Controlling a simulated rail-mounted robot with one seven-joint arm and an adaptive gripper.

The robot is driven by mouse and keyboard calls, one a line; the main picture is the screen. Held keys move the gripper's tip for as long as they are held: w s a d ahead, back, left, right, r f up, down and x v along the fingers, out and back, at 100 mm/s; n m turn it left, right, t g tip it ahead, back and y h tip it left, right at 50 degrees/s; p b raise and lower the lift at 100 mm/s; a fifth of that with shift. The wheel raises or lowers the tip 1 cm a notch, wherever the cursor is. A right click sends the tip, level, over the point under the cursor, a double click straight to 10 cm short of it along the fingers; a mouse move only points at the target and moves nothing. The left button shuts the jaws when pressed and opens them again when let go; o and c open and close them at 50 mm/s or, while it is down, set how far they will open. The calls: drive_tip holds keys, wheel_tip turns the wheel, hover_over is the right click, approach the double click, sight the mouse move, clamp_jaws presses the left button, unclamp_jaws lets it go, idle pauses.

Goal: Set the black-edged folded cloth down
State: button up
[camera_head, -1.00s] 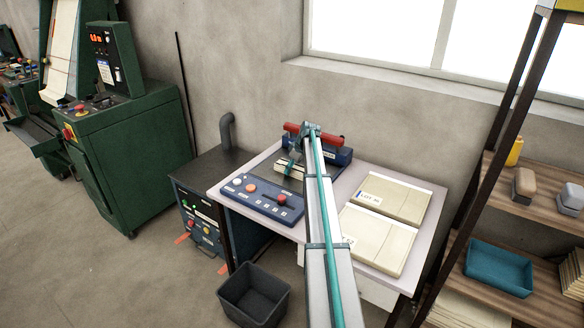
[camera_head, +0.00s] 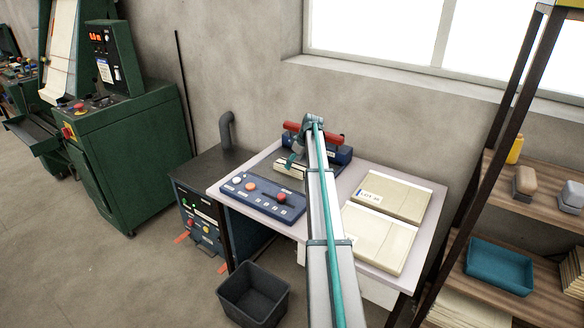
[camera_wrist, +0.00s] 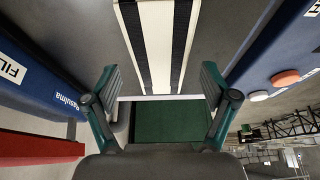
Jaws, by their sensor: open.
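The black-edged folded cloth (camera_wrist: 157,45) shows in the wrist view as a pale strip with a black band along each side, lying flat on a grey surface. In the head view, a small pale piece that looks like it (camera_head: 289,170) lies at the front of the blue press (camera_head: 328,153). My gripper (camera_wrist: 160,92) is open, its two teal fingers wide apart. The cloth's near end lies between and beyond them, and neither finger appears to press on it. In the head view, my gripper (camera_head: 296,160) is small, just above the pale piece and partly hidden by my arm.
A blue control panel (camera_head: 262,197) with buttons sits at the table's left front. Two cream folded stacks (camera_head: 393,194) (camera_head: 378,238) lie on the right of the pale table (camera_head: 345,184). A dark bin (camera_head: 253,294) stands on the floor. A shelf (camera_head: 555,243) stands at right.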

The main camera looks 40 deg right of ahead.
drive_tip(key=b+v, duration=0.1)
drive_tip(key=v, duration=0.8)
drive_tip(key=shift+r, duration=0.15)
